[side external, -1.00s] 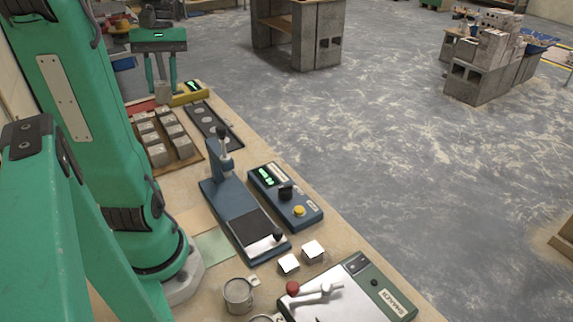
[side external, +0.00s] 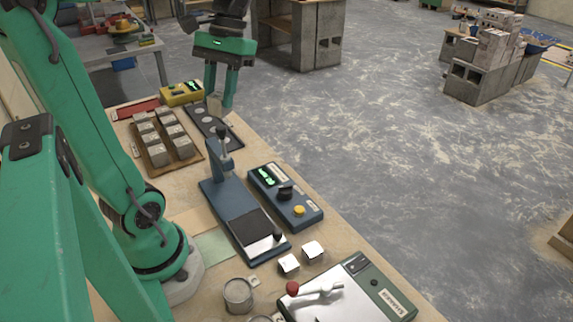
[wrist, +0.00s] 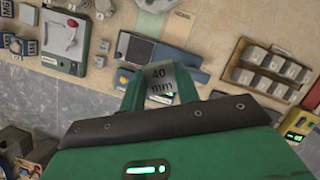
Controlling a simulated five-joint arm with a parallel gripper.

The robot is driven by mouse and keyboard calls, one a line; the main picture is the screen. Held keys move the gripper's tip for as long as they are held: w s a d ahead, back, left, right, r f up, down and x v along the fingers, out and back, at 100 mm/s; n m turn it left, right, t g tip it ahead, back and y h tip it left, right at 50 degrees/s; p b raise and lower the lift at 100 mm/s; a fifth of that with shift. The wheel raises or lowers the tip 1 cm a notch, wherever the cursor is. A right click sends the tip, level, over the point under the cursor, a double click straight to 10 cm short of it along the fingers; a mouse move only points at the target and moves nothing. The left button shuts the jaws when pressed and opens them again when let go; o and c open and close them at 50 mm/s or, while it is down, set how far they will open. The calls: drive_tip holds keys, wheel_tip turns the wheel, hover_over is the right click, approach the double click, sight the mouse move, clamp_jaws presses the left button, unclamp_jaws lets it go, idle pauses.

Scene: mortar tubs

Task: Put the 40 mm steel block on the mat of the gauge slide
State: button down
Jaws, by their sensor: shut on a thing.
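My gripper (side external: 219,100) is shut on the 40 mm steel block (side external: 215,104) and holds it near the far end of the bench. In the wrist view the block (wrist: 161,84) sits between the fingers, its face marked "40 mm". The gauge slide (side external: 218,199) is a blue base with an upright post and a black-knobbed lever, in the middle of the bench. Its dark mat (side external: 251,227) is bare, on the near part of the base. The gripper is well beyond the slide in the side view. The slide also shows in the wrist view (wrist: 185,78), partly hidden by the block.
A wooden tray (side external: 157,168) of several steel blocks lies left of a dark strip (side external: 200,117). A blue display box (side external: 296,208) stands right of the slide. Two shiny blocks (side external: 312,249), a metal cup (side external: 238,294) and a levered machine (side external: 350,302) are at the near end.

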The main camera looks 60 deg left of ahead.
drive_tip(key=d+m+y, duration=0.1)
drive_tip(key=d+m, duration=0.5)
drive_tip(key=d, duration=0.2)
wheel_tip(320, 180, down, 18)
drive_tip(key=shift+w+d, duration=0.25)
drive_tip(key=shift+w, duration=0.1)
drive_tip(key=shift+f, duration=0.2)
drive_tip(key=shift+f, duration=2.1)
drive_tip(key=shift+f, duration=0.1)
drive_tip(key=shift+f, duration=1.65)
drive_tip(key=shift+f, duration=0.15)
